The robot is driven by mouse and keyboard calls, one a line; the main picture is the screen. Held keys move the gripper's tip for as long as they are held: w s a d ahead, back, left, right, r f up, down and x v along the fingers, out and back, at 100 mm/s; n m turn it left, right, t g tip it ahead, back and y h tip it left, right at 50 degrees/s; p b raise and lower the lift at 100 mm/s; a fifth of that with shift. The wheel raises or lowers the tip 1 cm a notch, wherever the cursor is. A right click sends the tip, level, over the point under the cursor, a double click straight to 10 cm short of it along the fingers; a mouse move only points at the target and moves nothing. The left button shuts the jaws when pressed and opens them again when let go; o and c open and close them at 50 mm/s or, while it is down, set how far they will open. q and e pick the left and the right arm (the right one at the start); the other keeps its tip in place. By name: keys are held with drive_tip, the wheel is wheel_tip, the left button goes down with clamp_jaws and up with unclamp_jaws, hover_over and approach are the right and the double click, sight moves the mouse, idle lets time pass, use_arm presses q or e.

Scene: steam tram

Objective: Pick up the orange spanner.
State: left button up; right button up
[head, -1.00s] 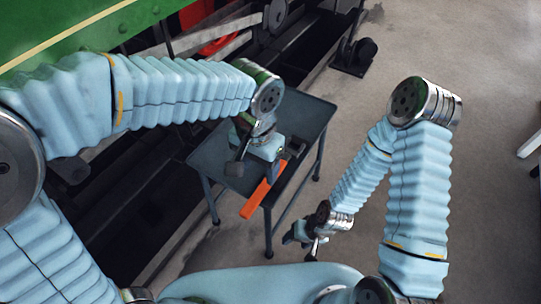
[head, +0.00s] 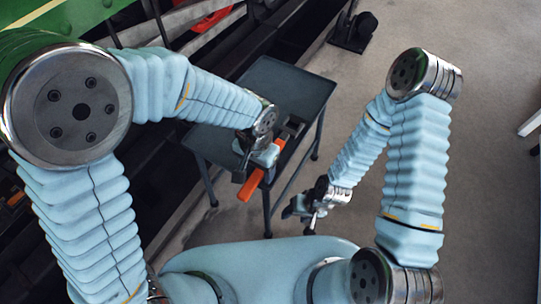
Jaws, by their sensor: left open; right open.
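The orange spanner (head: 250,186) lies on the dark table, its near end reaching out past the front edge. My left gripper (head: 251,168) is open, low over the middle of the spanner, and covers part of it. A short piece of orange shows beyond the gripper. I cannot tell whether the fingers touch the spanner or straddle it. My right gripper (head: 309,213) is open and empty, hanging to the right of the table, apart from it.
The dark table (head: 285,85) has a bare top at the back. A dark tool-like item (head: 293,126) lies near its right edge. The green steam tram (head: 95,15) with dark running gear stands behind on the left. The floor (head: 480,200) on the right is open.

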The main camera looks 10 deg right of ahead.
use_arm(q)
drive_tip(key=shift+f, duration=0.4)
clamp_jaws()
drive_tip(key=shift+r, duration=0.1)
